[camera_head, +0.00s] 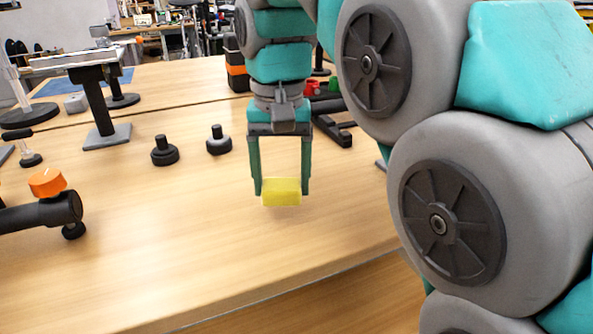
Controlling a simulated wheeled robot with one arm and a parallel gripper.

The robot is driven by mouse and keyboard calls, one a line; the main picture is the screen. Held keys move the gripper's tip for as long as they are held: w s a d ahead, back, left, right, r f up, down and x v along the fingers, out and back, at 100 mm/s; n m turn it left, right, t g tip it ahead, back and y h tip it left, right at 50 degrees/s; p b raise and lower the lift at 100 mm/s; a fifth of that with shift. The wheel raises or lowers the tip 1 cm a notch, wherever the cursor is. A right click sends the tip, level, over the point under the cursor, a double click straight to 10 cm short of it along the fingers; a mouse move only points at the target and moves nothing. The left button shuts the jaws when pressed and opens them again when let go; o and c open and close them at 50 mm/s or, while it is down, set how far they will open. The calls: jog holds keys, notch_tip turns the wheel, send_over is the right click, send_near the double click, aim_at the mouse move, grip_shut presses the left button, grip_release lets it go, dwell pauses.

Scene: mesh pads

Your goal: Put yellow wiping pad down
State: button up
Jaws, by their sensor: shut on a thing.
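My gripper (280,184) hangs from the arm over the wooden table, fingers pointing down. It is shut on the yellow wiping pad (281,192), a small yellow block held between the fingertips. The pad appears level and near the table top (200,250). I cannot tell whether its underside touches the table or hangs slightly above it.
A black tool with an orange knob (47,182) lies at far left. A metal stand (104,118) is behind it. Black parts (333,128) lie right of the gripper. The front middle table is clear.

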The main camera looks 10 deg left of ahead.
aim_at(281, 180)
jog(key=shift+w+a, duration=0.15)
jog(key=shift+w, duration=0.1)
jog(key=shift+f, duration=1.7)
jog(key=shift+f, duration=0.15)
jog(key=o, duration=1.4)
